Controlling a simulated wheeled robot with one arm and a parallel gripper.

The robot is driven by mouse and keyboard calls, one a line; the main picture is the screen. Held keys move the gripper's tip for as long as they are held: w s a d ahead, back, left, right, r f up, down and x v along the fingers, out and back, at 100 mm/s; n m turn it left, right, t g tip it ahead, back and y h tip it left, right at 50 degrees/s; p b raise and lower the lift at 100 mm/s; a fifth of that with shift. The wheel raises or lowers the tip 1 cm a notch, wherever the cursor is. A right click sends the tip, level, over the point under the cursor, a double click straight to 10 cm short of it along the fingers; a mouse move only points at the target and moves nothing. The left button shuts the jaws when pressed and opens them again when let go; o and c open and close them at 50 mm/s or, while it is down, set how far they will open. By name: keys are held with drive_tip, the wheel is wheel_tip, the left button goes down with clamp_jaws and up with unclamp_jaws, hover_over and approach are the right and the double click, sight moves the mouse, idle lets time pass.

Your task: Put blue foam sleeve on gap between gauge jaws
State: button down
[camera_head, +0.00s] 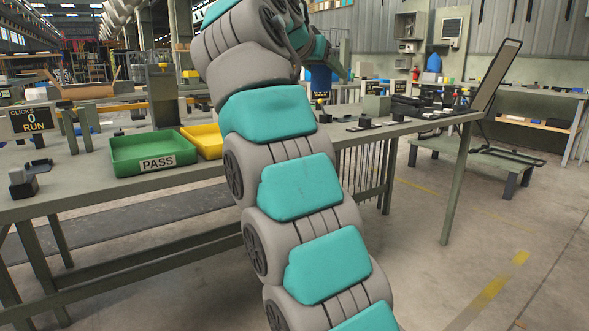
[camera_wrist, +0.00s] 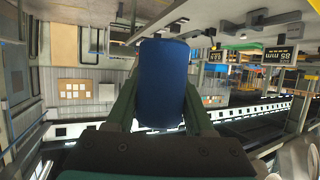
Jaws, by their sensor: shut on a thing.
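The blue foam sleeve (camera_wrist: 162,84) is a thick dark-blue piece in the middle of the wrist view. My gripper (camera_wrist: 162,70) is shut on it, with one green-grey finger along each side. The sleeve is held up, clear of the bench. In the head view my arm hides much of the scene, and a blue shape (camera_head: 318,80) shows beside its far end; I cannot tell if it is the sleeve. I cannot pick out the gauge jaws or their gap for certain. A black sign reading 85 mm (camera_wrist: 281,56) appears upside down at the right of the wrist view.
A green PASS tray (camera_head: 150,152) and a yellow tray (camera_head: 203,140) stand on the long workbench (camera_head: 85,195). A CLICKS sign (camera_head: 34,120) stands at the left. Small dark blocks (camera_head: 365,122) and a grey box (camera_head: 377,106) lie on the bench's right part.

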drive_tip(key=shift+x, duration=0.8)
drive_tip(key=shift+w, duration=0.2)
drive_tip(key=shift+w+d, duration=0.1)
drive_tip(key=shift+d, duration=0.1)
drive_tip(key=shift+w+f, duration=0.1)
drive_tip(key=shift+w, duration=0.2)
drive_tip(key=shift+w+d+f, duration=0.15)
drive_tip(key=shift+w+d, duration=0.4)
drive_tip(key=shift+d, duration=0.05)
idle(0.3)
drive_tip(key=shift+w+f+n+y, duration=0.1)
drive_tip(key=shift+w+n+y, duration=0.15)
drive_tip(key=shift+n+y, duration=0.05)
